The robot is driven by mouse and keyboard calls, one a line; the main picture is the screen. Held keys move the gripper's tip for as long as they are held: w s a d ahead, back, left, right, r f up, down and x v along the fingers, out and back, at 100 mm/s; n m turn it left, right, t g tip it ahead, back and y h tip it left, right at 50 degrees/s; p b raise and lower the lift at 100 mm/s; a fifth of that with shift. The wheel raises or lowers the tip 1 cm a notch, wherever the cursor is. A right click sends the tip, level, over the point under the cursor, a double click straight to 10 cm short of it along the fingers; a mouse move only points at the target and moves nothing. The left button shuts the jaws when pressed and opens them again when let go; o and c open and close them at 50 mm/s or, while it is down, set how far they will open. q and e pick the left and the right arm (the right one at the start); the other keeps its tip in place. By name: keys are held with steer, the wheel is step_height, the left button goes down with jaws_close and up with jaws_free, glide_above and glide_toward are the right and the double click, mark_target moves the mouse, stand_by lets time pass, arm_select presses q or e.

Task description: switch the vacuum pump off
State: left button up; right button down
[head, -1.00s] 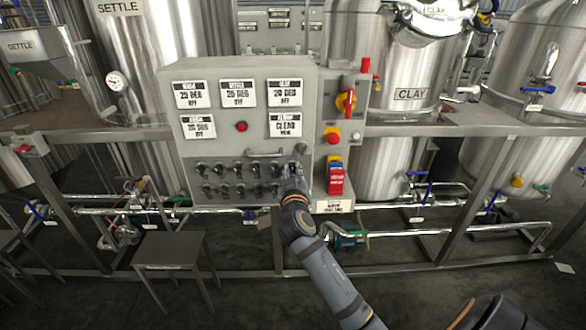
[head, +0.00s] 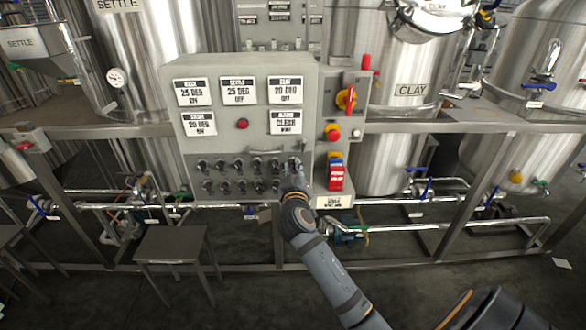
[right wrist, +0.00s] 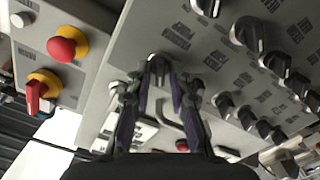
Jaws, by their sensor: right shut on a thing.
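The grey control panel (head: 262,105) carries two rows of black switch knobs. My right gripper (head: 294,170) is at the right end of the upper row and covers much of the knob there. In the right wrist view my right gripper (right wrist: 158,82) is shut on this switch knob (right wrist: 158,66), with one finger on each side. The label beside it is too blurred and turned to read surely as the vacuum pump's. A neighbouring knob (right wrist: 207,6) is close by and untouched. My left gripper is not in view.
A red and yellow push button (head: 332,133) and a red rotary handle (head: 346,99) are on the side box right of the panel. A bar handle (head: 266,152) is just above the knobs. A steel stool (head: 170,245) stands below left.

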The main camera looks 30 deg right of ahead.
steer(key=c, duration=1.5)
jaws_free()
steer(key=shift+r, duration=0.15)
steer(key=shift+o, duration=0.3)
steer(key=shift+w+d+f, duration=0.15)
steer(key=shift+f, duration=0.05)
steer(key=v, duration=0.7)
steer(key=shift+s, duration=0.3)
